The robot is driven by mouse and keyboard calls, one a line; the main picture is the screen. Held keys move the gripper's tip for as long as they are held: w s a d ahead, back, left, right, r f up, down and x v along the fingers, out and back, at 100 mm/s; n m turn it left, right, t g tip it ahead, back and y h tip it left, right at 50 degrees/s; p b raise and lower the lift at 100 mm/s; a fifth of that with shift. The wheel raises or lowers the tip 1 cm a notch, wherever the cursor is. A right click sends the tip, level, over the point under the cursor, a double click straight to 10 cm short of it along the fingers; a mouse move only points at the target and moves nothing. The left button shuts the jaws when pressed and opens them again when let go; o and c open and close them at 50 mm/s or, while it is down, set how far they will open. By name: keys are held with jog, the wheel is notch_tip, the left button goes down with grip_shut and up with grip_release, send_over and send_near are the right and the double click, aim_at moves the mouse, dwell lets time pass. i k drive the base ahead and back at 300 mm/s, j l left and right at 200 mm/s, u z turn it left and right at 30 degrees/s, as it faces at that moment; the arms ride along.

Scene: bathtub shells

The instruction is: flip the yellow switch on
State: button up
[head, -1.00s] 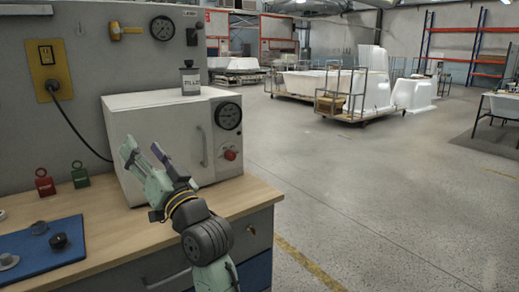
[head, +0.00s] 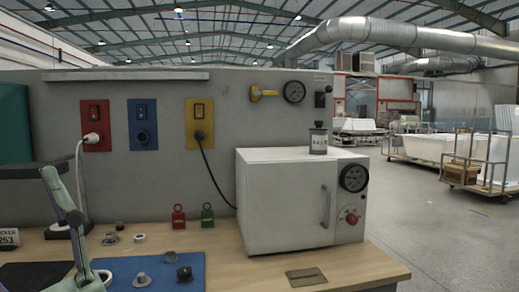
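The yellow switch plate (head: 206,121) is on the grey wall panel, left of the white oven-like box. It carries a dark rocker (head: 199,110) at its top and a black plug with a cord below. The rocker's position is too small to read. A pale green jointed piece (head: 80,248) rises at the lower left edge, well away from the yellow plate. It looks like part of my gripper, but its fingertips cannot be made out, and I cannot tell whether it is open or shut.
A red plate (head: 95,115) with a white plug and a blue plate (head: 142,115) are left of the yellow one. The white box (head: 275,205) stands on the bench to its right.

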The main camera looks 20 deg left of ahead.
aim_at(199, 109)
jog(key=k+j+u, duration=0.2)
jog(key=j, duration=0.2)
jog(key=j+u, duration=0.25)
jog(key=k+j+u, duration=0.2)
jog(key=j, duration=0.35)
jog(key=i, duration=0.05)
